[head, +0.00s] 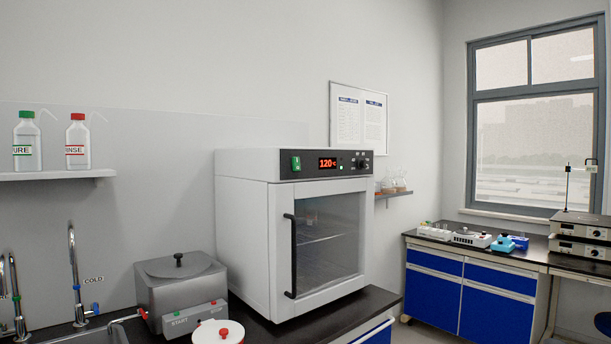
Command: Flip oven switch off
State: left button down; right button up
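A white oven (243,240) with a glass door and a black vertical handle (291,256) stands on the dark counter in the middle of the head view. Its dark top panel holds a green rocker switch (296,163) at the left. A red display (327,163) beside the switch is lit and reads 120 °C. A small green light and a round black knob (361,164) sit to the right of the display. The oven door is shut. Neither of my grippers is in view.
A metal bath (180,286) with a lid and START button stands left of the oven, behind a white container with a red cap (218,332). Sink taps (77,275) are at far left. Blue cabinets (470,300) stand at right. The space before the oven front looks clear.

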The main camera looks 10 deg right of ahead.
aim_at(296, 162)
jog(key=i+l, duration=0.85)
jog(key=l, duration=0.15)
jog(key=i+l, duration=0.2)
jog(key=l, duration=0.2)
jog(key=i+l, duration=0.1)
jog(key=l, duration=0.75)
jog(key=i+l, duration=0.15)
jog(key=l, duration=0.3)
